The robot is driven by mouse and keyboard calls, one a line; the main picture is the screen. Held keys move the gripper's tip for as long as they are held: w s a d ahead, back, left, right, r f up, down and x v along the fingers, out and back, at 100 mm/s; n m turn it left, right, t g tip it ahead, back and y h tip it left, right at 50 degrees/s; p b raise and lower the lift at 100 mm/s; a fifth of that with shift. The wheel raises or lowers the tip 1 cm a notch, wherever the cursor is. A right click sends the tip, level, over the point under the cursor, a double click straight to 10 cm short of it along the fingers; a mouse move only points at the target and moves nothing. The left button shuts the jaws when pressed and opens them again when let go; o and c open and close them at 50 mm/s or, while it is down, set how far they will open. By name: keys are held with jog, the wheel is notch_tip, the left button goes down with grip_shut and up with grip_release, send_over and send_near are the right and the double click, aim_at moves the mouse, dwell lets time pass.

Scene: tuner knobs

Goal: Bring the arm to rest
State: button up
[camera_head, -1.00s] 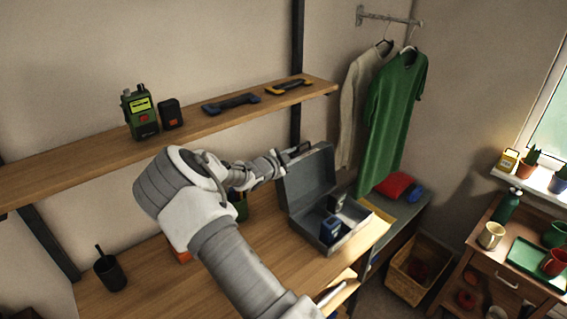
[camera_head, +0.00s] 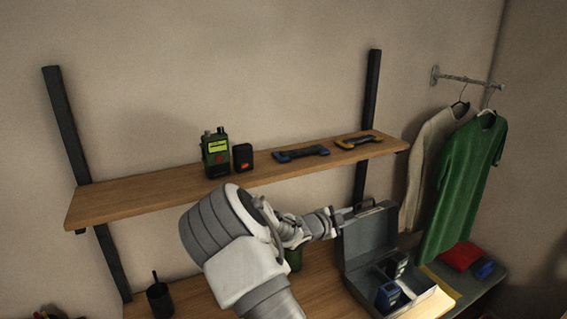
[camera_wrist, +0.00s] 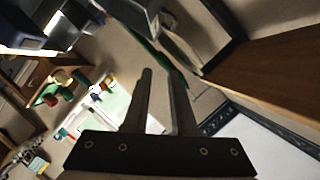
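My arm reaches up from the bottom of the head view and bends to the right over the workbench (camera_head: 200,300). My gripper (camera_head: 343,214) is at the upper left of the open grey case's lid (camera_head: 370,238); whether it touches the lid cannot be told. In the wrist view, the two dark fingers of my gripper (camera_wrist: 160,75) stand apart with a gap and nothing held between them.
A wooden shelf (camera_head: 130,201) above holds a green radio (camera_head: 216,155), a small black box (camera_head: 243,158) and two handles (camera_head: 301,154). The case holds blue items (camera_head: 388,294). A black cup (camera_head: 160,299) stands at left. Clothes (camera_head: 465,175) hang at right.

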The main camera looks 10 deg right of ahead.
jog(key=s+d+r+m+g+y+b, duration=0.1)
jog(key=s+r+m+g+y, duration=0.15)
jog(key=s+m, duration=0.85)
jog(key=s+d+r+m+g+y+b, duration=0.1)
jog(key=s+r+m+g+y, duration=0.15)
jog(key=s+m, duration=0.85)
jog(key=s+a+r+m+t+y+b, duration=0.1)
jog(key=s+a+r+m+y, duration=0.1)
jog(key=s+a+m, duration=0.6)
jog(key=s+a+r+m+t+y+b, duration=0.1)
jog(key=s+a+r+m+y, duration=0.2)
jog(key=s+m, duration=0.7)
jog(key=a+m+y, duration=0.2)
jog(key=a+m, duration=0.2)
jog(key=m, duration=0.6)
jog(key=shift+a+r+m+b, duration=0.25)
jog(key=shift+a+m+b, duration=0.15)
